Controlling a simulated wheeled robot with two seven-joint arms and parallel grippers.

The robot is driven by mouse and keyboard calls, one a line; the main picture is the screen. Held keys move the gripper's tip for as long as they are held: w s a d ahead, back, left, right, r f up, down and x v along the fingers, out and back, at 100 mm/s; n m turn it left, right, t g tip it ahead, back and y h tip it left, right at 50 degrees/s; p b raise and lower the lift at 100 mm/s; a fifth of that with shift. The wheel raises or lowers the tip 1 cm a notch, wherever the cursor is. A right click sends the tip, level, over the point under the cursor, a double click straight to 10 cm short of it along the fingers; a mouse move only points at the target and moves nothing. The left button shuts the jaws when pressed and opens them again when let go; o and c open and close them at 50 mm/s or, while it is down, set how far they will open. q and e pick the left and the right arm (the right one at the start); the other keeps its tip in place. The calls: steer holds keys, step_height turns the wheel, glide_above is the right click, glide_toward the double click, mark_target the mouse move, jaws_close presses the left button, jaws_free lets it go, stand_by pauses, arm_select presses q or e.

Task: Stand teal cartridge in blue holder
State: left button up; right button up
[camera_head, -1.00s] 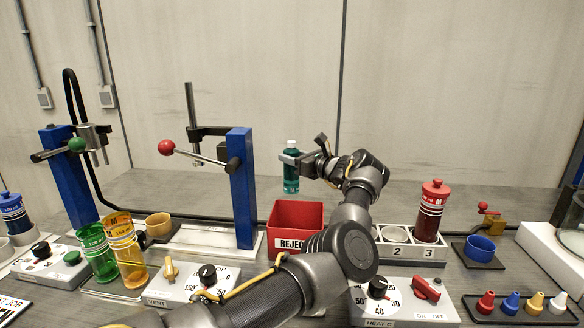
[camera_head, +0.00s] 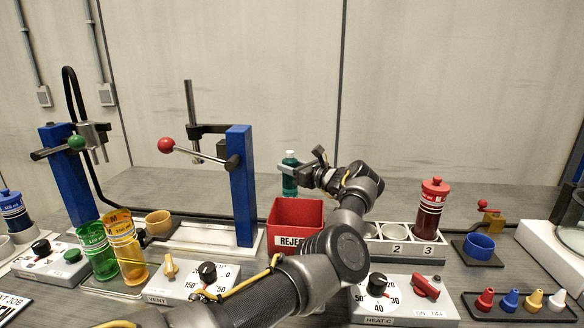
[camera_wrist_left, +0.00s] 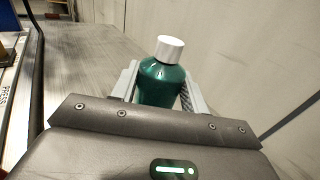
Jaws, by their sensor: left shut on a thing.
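The teal cartridge (camera_head: 290,181), with a white cap, is upright in my left gripper (camera_head: 292,170), behind the red reject bin. In the left wrist view the cartridge (camera_wrist_left: 163,83) sits between the two grey fingers (camera_wrist_left: 158,88), which are shut on it. Whether its base touches the table is hidden by the bin. The blue holder (camera_head: 480,246) is a round open cup on a dark base at the right. It looks empty and is well to the right of my left gripper. My right gripper is not in view.
The red reject bin (camera_head: 295,221) stands in front of the cartridge. A numbered rack (camera_head: 402,242) holding a red cartridge (camera_head: 432,208) lies between my arm and the blue holder. A blue press post (camera_head: 241,186) is left of the cartridge. The back table is clear.

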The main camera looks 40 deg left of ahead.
arm_select(q)
steer(key=o, duration=1.1)
steer(key=shift+r, duration=0.1)
